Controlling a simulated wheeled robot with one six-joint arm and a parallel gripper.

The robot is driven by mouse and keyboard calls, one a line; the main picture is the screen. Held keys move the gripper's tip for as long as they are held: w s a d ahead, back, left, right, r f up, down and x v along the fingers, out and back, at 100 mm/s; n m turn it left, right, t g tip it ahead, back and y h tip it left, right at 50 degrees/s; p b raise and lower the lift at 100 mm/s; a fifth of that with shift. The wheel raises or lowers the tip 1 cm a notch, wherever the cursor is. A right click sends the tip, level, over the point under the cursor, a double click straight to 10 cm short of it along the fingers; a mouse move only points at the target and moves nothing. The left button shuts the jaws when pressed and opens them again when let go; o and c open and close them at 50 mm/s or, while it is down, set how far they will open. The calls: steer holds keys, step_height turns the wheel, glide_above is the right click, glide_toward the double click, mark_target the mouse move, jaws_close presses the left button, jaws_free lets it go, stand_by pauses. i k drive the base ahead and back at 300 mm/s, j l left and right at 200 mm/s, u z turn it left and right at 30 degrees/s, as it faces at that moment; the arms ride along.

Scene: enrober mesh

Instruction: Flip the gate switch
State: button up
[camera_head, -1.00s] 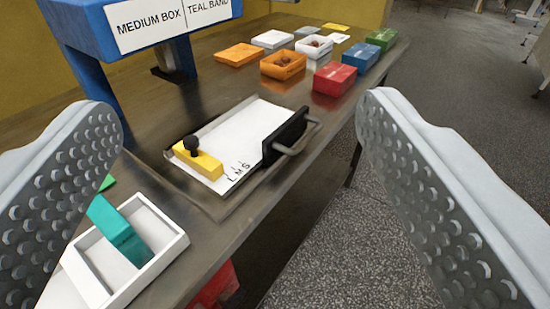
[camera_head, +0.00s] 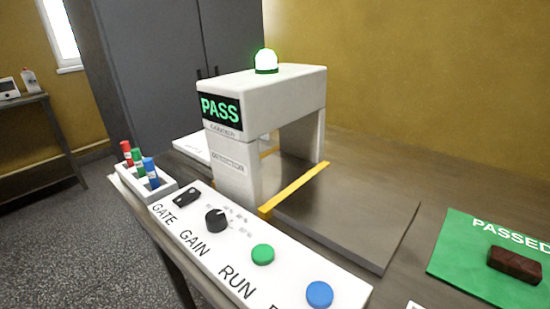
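The gate switch (camera_head: 187,197) is a small black rocker at the left end of a white control panel (camera_head: 208,259), above the printed word GATE. Which way it is tipped is too small to tell. To its right on the panel are a black GAIN knob (camera_head: 216,220), a green button (camera_head: 263,254) above RUN and a blue button (camera_head: 320,294). The blue button's label is cut off by the bottom edge. My gripper is not in this view.
A white detector arch (camera_head: 265,100) with a lit PASS display and green lamp stands behind the panel. A rack (camera_head: 160,186) of coloured markers is left of the switch. A green PASSED mat (camera_head: 460,262) holds a dark brown bar (camera_head: 515,264).

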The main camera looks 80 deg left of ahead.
mark_target(187, 197)
steer(key=u, duration=2.05)
